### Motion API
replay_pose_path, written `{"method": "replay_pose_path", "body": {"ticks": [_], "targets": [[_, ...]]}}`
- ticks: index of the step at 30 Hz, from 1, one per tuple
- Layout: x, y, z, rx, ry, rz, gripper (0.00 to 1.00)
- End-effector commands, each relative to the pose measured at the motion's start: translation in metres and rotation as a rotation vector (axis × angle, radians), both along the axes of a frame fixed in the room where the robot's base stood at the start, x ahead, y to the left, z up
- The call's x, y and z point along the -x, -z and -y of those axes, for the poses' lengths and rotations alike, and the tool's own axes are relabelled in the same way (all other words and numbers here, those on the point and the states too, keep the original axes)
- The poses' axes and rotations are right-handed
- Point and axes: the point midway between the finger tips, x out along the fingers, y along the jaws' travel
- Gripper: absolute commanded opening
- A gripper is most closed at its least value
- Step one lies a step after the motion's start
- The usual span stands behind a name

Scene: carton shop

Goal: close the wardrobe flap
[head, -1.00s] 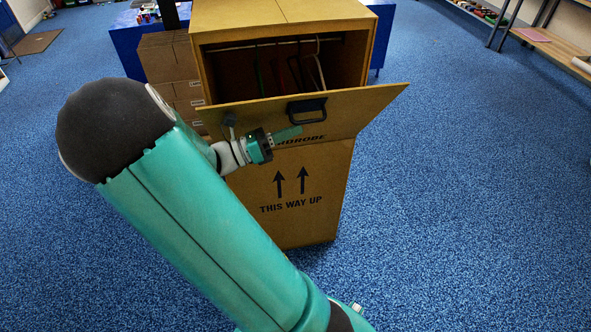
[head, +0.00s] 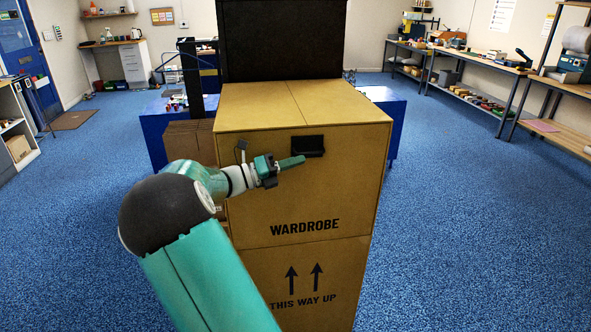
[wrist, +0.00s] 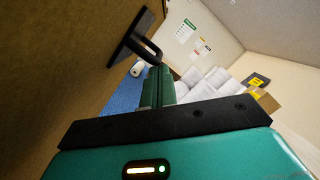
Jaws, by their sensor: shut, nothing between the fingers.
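The wardrobe carton (head: 290,102) stands upright in front of me in the head view. Its front flap (head: 350,180), marked WARDROBE, is up and lies flush over the opening, so the inside is hidden. A black handle (head: 307,146) sits near the flap's top edge. My gripper (head: 298,162) is shut and empty, with its fingertips just left of the handle and close to the flap. In the wrist view the handle (wrist: 135,40) stands out from the brown flap (wrist: 60,60), beside my green fingers (wrist: 158,85). I cannot tell whether they touch it.
Stacked brown cartons (head: 188,142) stand to the left of the wardrobe carton. A blue table (head: 150,125) is behind it. Shelves (head: 475,90) with goods line the right wall. Blue floor (head: 470,230) is clear on the right.

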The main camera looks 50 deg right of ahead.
Motion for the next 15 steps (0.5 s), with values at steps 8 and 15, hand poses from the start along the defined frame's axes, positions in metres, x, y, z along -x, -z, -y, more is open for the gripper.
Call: {"method": "replay_pose_path", "body": {"ticks": [8, 15], "targets": [[-0.002, -0.0031, 0.0016, 0.002, -0.003, 0.002, 0.0], [-0.0016, -0.005, 0.0015, 0.004, -0.006, 0.005, 0.0]]}}
